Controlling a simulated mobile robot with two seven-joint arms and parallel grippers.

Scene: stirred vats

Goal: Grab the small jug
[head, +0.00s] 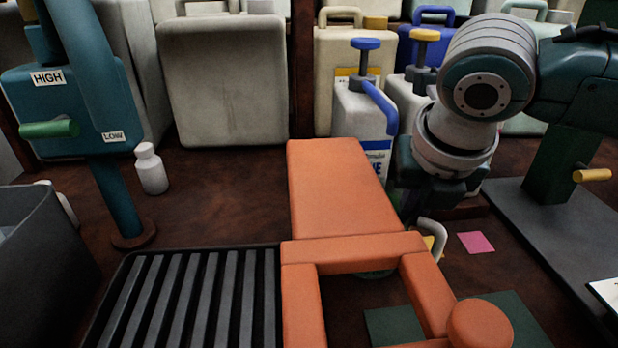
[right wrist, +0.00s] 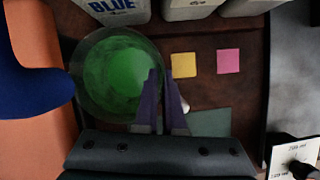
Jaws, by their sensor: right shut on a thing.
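The small jug, a round clear vessel with green contents (right wrist: 110,75), shows from above in the right wrist view. In the head view an orange frame hides most of it; a bit of green (head: 375,274) shows through the frame's opening. My right gripper (right wrist: 166,95) is shut at the jug's right side, its purple fingers at the rim. A pale piece, perhaps the handle, shows by the fingers. In the head view this gripper (head: 412,205) is partly hidden behind the orange frame. My left gripper is not in view.
The orange frame (head: 335,190) stands in front. Blue-capped (head: 360,110) and yellow-capped cans stand behind. A black slatted rack (head: 190,300) lies front left, near a teal HIGH/LOW post (head: 115,190) and a white bottle (head: 151,168). A pink square (head: 476,243) lies right.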

